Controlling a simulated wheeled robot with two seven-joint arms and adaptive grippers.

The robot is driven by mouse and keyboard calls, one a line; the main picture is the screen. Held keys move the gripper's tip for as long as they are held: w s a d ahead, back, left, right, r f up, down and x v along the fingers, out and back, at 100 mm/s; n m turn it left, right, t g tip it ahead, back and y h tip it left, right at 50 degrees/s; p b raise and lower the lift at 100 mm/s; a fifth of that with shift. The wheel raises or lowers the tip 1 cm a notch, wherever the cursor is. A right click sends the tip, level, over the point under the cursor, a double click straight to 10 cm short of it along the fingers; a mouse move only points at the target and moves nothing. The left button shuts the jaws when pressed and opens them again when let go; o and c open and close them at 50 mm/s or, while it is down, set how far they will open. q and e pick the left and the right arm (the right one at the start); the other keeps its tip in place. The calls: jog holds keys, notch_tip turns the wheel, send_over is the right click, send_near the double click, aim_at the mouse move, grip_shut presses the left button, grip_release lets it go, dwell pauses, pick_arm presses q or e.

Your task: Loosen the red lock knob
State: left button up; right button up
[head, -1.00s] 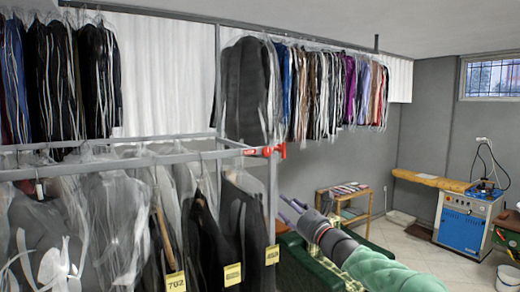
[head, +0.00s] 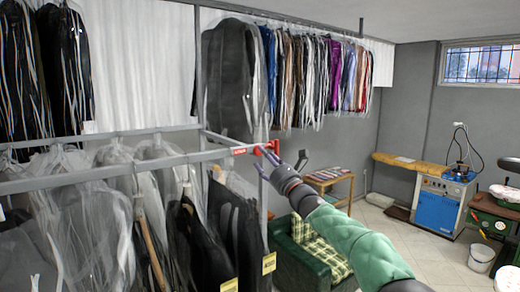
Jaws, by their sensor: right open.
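The red lock knob (head: 271,148) sits at the corner of the grey metal garment rack (head: 120,170), beside a red label on the rail. My right gripper (head: 279,161) is just below and in front of the knob in the picture, its fingers open and spread, with nothing held between them. Its fingertips overlap the lower part of the knob in the picture; I cannot tell if they touch it. My left gripper is not in view.
Bagged garments (head: 150,215) hang from the rack, close to the left of my right arm. More clothes (head: 315,75) hang on a back rail. A green armchair (head: 300,262) stands behind and below my arm. Floor (head: 400,235) is open to the right.

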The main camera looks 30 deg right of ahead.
aim_at(257, 150)
jog(key=p+x, duration=0.1)
jog(key=x, duration=0.2)
jog(key=shift+r, duration=0.2)
jog(key=shift+s, duration=0.1)
jog(key=c, duration=1.1)
